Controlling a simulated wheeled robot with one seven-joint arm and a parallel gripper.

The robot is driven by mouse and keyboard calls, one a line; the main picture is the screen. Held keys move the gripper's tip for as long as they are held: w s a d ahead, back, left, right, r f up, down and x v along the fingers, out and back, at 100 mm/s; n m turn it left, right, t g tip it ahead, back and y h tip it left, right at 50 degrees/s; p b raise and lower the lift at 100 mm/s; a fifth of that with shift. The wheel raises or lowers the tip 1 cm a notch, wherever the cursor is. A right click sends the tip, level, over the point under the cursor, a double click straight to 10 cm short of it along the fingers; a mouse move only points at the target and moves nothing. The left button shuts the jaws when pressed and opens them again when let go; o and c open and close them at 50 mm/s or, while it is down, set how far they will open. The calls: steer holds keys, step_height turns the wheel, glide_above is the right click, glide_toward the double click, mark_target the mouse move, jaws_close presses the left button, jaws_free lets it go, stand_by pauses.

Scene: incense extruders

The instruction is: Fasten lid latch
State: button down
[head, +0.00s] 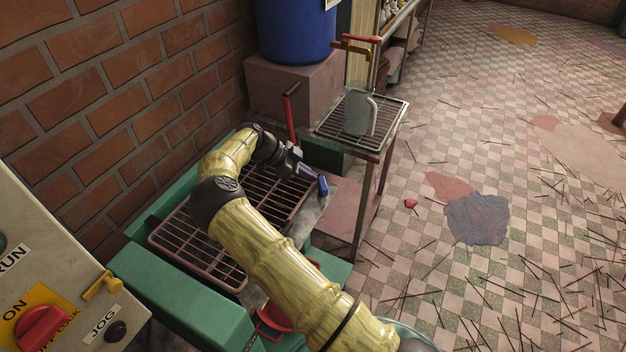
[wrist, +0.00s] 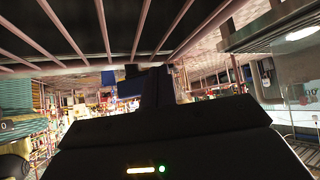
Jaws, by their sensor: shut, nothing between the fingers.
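A barred metal lid (head: 197,266) lies over the top of the green machine (head: 178,298), partly hidden by my arm. My gripper (head: 308,171) is at the lid's far right end, low over the machine. Its fingers are shut with nothing between them; they also show in the wrist view (wrist: 157,86). A small blue handle-like part (head: 323,186) is just beyond the fingertips. I cannot tell whether it is the latch or whether the fingers touch it. The lid's bars (wrist: 120,25) run across the top of the wrist view, close to my gripper.
A brick wall (head: 95,95) borders the left side. A red lever (head: 290,115) stands behind the machine. A wire-topped stand (head: 390,107) with a grey jug (head: 357,112) is at the right. A control panel (head: 60,270) is at lower left. The tiled floor at right is mostly open.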

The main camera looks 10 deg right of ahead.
steer(key=shift+w+d+f+m+g+b, duration=0.15)
steer(key=shift+w+d+m+g+b, duration=0.1)
steer(key=shift+m+g+b, duration=0.25)
steer(key=shift+d+m, duration=0.2)
steer(key=shift+m, duration=0.2)
steer(key=shift+d+b, duration=0.1)
steer(key=shift+b, duration=0.25)
steer(key=shift+w+d+b, duration=0.2)
steer(key=shift+d+b, duration=0.75)
steer(key=shift+b, duration=0.05)
steer(key=shift+s+a+r, duration=0.1)
steer(key=shift+r, duration=0.1)
stand_by(0.5)
